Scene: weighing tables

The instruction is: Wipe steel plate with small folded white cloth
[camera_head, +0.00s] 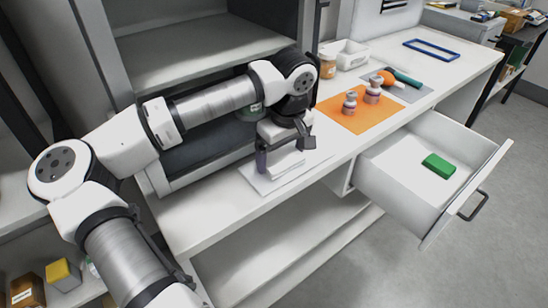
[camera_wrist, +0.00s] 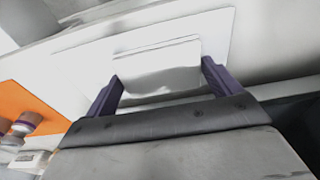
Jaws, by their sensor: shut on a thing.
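My gripper (camera_head: 284,157) is shut on a small folded white cloth (camera_head: 288,166), low over the table. The cloth also shows between the purple-grey fingers in the wrist view (camera_wrist: 158,66). Under it lies a pale, flat steel plate (camera_head: 262,185) on the white tabletop; the plate also shows in the wrist view (camera_wrist: 217,32). The cloth appears to be at the plate's surface, but I cannot tell for sure whether it touches. Part of the plate is hidden by the cloth and my gripper.
An orange mat (camera_head: 335,117) with two small vials lies to the right. Beyond it are a grey mat (camera_head: 412,96) with tools, a white tray (camera_head: 346,57) and a blue frame (camera_head: 431,48). An open drawer (camera_head: 400,165) holding a green block (camera_head: 438,166) juts out at the front.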

